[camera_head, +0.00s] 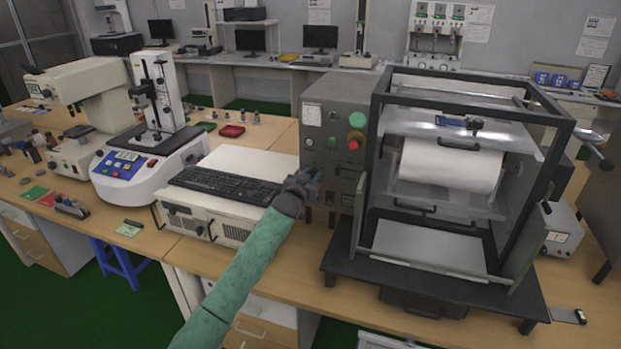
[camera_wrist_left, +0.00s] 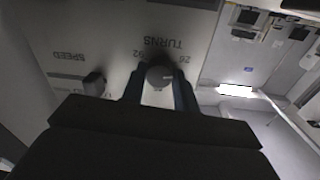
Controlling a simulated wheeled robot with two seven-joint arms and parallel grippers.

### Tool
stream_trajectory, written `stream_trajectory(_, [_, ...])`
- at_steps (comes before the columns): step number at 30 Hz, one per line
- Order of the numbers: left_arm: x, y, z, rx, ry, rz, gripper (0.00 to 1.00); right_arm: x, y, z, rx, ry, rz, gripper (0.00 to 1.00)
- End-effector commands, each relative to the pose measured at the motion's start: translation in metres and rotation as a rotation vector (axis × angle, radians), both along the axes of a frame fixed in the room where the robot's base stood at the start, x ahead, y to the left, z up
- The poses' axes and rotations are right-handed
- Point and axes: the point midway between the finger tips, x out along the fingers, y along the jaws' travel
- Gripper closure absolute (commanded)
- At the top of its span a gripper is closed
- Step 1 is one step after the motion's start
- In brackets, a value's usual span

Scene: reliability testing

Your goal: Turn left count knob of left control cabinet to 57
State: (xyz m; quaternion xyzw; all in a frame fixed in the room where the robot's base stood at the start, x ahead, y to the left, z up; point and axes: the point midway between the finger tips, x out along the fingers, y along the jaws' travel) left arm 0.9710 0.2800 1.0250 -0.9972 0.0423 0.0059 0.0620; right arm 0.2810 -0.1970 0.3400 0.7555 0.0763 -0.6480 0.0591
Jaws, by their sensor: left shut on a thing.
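The grey control cabinet (camera_head: 324,92) stands left of the black-framed machine. My left gripper (camera_head: 311,180) is against the lower part of its front panel and hides what it holds there. In the left wrist view, a small round grey knob (camera_wrist_left: 160,74) sits between the two fingers of my left gripper (camera_wrist_left: 158,92), which are shut on it. The panel prints TURNS and small numbers around this knob, upside down in this view. The knob's exact setting cannot be read. My right gripper is in neither view.
A second dark knob (camera_wrist_left: 94,83) sits beside the held one, near the word SPEED. A red button (camera_head: 354,141) and green light (camera_head: 357,119) are higher on the cabinet. The black-framed machine (camera_head: 375,150) stands close right; a keyboard (camera_head: 222,185) lies left.

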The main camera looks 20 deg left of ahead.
Motion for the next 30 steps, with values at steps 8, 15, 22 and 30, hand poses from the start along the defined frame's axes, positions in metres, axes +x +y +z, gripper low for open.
stream_trajectory(8, [0.000, 0.000, 0.001, 0.266, -0.011, -0.001, 0.93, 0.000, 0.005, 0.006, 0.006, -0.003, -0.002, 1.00])
stream_trajectory(15, [0.000, 0.000, 0.001, 0.471, -0.016, 0.000, 0.93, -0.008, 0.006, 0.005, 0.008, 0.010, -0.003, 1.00])
stream_trajectory(22, [0.000, -0.001, 0.001, 0.616, -0.023, -0.001, 0.93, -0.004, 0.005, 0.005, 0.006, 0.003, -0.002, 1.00])
stream_trajectory(30, [0.000, -0.002, 0.001, 0.707, -0.024, -0.002, 0.93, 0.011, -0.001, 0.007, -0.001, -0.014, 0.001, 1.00])
